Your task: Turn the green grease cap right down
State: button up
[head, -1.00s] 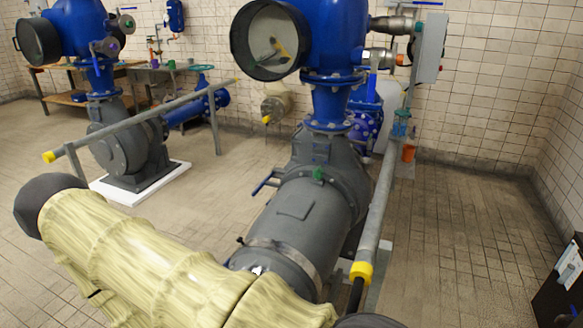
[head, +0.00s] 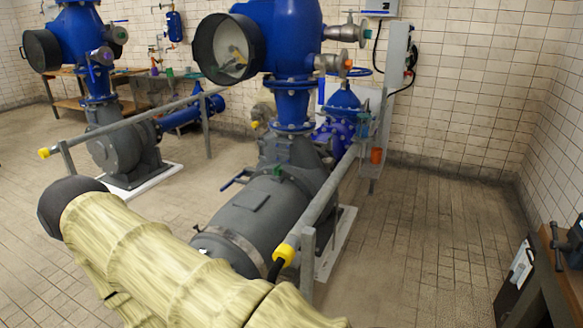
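A small green cap (head: 277,172) sits on top of the grey pump housing (head: 250,215), near the joint below the blue upright pipe. It is small in the head view, so how far down it is screwed cannot be told. Another small green part (head: 368,36) shows at the end of a grey pipe fitting at upper right. My arm in its pale sleeve crosses the lower left in front of the pump. My gripper is not in view.
A grey handrail with a yellow end (head: 285,254) runs along the pump's right side. A blue lever (head: 237,178) sticks out left of the cap. A workbench (head: 552,262) stands at right. Tiled floor (head: 425,240) is open between rail and bench.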

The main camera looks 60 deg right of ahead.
aim_at(278, 170)
jog(key=z, duration=1.1)
